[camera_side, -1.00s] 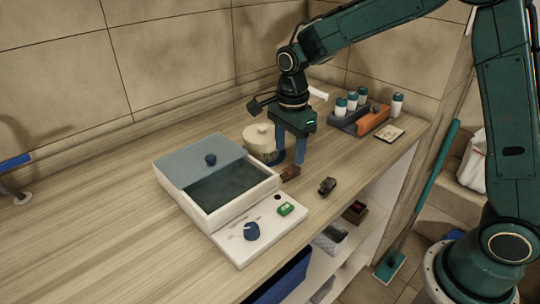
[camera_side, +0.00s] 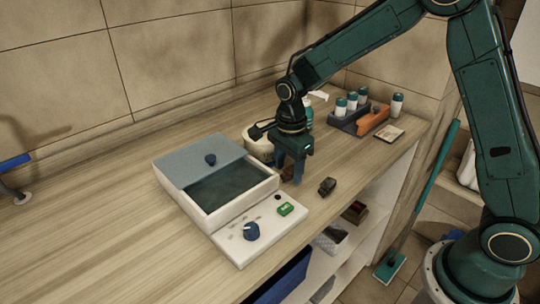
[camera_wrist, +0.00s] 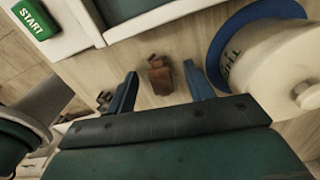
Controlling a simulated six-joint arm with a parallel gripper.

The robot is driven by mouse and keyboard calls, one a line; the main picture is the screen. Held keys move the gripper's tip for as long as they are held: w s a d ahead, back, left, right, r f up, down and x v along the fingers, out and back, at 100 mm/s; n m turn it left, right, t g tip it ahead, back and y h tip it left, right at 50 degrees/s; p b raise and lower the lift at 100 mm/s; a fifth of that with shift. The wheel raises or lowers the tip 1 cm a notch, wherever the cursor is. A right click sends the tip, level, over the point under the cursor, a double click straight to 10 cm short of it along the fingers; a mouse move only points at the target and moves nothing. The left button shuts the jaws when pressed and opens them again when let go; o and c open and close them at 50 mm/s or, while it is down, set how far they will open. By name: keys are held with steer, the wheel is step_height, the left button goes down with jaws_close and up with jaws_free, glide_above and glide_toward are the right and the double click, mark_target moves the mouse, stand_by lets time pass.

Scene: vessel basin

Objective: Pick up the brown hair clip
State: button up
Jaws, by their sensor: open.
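The brown hair clip (camera_wrist: 159,75) lies on the wooden counter, in the gap between my two blue fingertips in the wrist view. In the side view the clip (camera_side: 288,174) is mostly hidden behind my fingers. My gripper (camera_side: 290,170) points down over it, low above the counter. My gripper (camera_wrist: 161,73) is open in the wrist view, with a finger to each side of the clip and visible space around it.
A dark clip-like object (camera_side: 327,186) lies just right of my gripper. The white basin unit (camera_side: 235,205) with a green START button (camera_wrist: 33,18) stands left. A cream lidded pot (camera_wrist: 270,70) on a blue base is close beside my finger. Bottles (camera_side: 341,107) stand behind.

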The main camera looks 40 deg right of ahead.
mark_target(288, 170)
stand_by(0.4)
steer(key=c, duration=1)
steer(key=shift+r, duration=0.15)
steer(key=shift+c, duration=0.2)
step_height(288, 170, up, 20)
stand_by(0.4)
